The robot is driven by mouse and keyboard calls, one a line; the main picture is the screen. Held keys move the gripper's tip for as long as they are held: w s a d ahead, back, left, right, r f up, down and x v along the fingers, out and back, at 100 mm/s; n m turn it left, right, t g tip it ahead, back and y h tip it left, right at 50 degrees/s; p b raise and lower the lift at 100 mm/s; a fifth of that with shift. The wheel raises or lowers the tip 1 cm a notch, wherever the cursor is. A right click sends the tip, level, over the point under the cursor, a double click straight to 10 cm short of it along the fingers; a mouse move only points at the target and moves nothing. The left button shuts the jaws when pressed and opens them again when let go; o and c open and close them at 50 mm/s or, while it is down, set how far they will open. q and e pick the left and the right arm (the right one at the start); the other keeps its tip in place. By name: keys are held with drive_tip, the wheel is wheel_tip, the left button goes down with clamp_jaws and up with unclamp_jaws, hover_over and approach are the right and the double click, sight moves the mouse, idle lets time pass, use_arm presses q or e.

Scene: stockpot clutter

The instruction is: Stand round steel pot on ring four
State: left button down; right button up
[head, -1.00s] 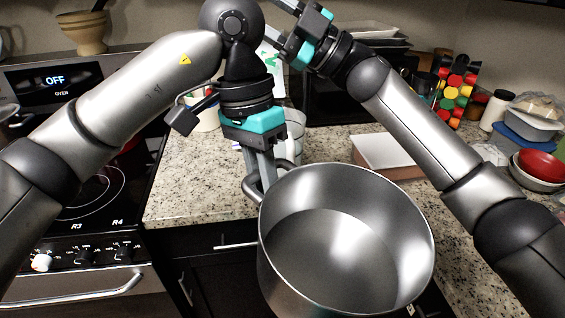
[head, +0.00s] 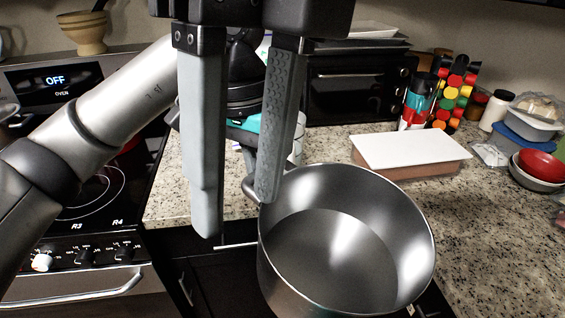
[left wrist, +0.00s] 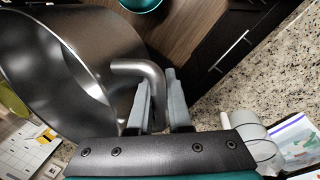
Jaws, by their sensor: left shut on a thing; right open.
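The round steel pot (head: 345,250) is large, empty and upright. It hangs in front of the counter edge in the head view; its wall also fills the left of the left wrist view (left wrist: 70,75). My left gripper (left wrist: 160,92) is shut on the pot's bent side handle (left wrist: 140,66); in the head view it is mostly hidden. My right gripper (head: 237,210) is open and empty, close to the head camera, with its fingers pointing down left of the pot. The black cooktop (head: 125,195) at left bears the printed labels R3 and R4; my left arm partly covers its rings.
The granite counter (head: 460,220) lies right of and behind the pot. A white-lidded box (head: 410,150), a red bowl (head: 540,164) and a toaster oven (head: 345,90) stand on it. The oven handle (head: 75,293) juts out below the cooktop.

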sight(281, 269)
drive_tip(key=shift+t+h, duration=0.7)
drive_tip(key=shift+t, duration=0.1)
drive_tip(key=f, duration=0.4)
drive_tip(key=d+f, duration=0.1)
drive_tip(key=f, duration=0.3)
drive_tip(key=w+d+f, duration=0.1)
drive_tip(key=f, duration=0.3)
drive_tip(key=shift+d+f, duration=0.15)
drive_tip(key=shift+f, duration=0.15)
clamp_jaws()
use_arm(q)
drive_tip(key=shift+d, duration=0.1)
drive_tip(key=c, duration=0.8)
unclamp_jaws()
drive_tip(key=shift+r, duration=0.1)
use_arm(e)
drive_tip(key=shift+w, duration=0.1)
use_arm(q)
drive_tip(key=shift+o, duration=0.2)
